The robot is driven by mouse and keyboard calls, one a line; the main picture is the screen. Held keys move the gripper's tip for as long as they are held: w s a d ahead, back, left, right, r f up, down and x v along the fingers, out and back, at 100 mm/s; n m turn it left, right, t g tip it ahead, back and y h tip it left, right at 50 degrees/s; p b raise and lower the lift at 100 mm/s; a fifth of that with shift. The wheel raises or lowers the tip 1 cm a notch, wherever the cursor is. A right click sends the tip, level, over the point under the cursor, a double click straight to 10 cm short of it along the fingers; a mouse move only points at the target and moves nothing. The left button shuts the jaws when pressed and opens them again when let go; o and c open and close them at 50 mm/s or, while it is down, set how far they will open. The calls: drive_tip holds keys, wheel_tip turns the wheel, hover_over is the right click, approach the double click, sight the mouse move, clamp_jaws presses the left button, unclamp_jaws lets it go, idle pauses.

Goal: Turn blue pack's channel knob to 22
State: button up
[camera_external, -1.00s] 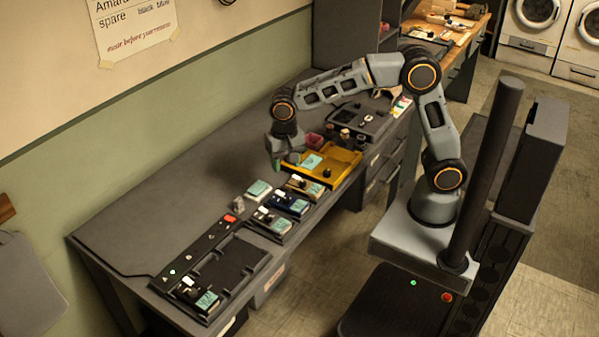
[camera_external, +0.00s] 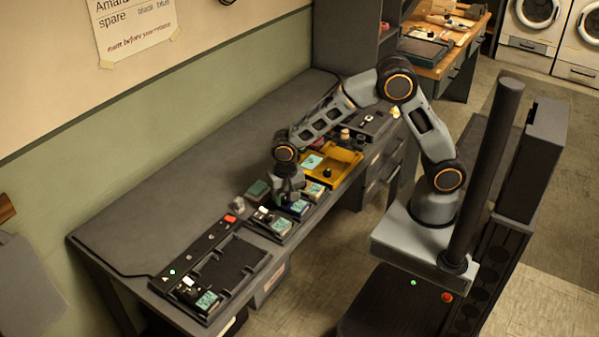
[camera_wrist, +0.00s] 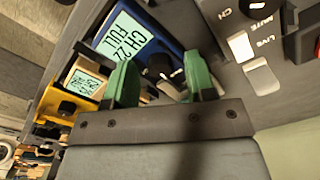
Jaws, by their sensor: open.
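The blue pack (camera_wrist: 178,47) lies in the upper middle of the wrist view, with a lit display (camera_wrist: 122,40) showing "CH" and a number that looks like 22, seen tilted. Its black channel knob (camera_wrist: 161,66) has a white pointer line. My gripper (camera_wrist: 160,68) is open, with one green finger on each side of the knob; I cannot tell whether they touch it. In the external view the blue pack (camera_external: 298,208) sits on the bench in the row of packs, and my gripper (camera_external: 288,190) is down over its back part, hiding its knob.
A tan pack (camera_wrist: 85,85) and a yellow tray (camera_wrist: 60,108) are beside the blue pack. A black charging tray (camera_external: 235,268) lies at the near bench end.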

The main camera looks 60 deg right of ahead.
sight(286, 199)
clamp_jaws()
drive_tip(key=shift+n, duration=1.1)
unclamp_jaws()
wheel_tip(286, 199, up, 14)
idle(0.5)
drive_tip(key=shift+f, duration=0.1)
idle(0.4)
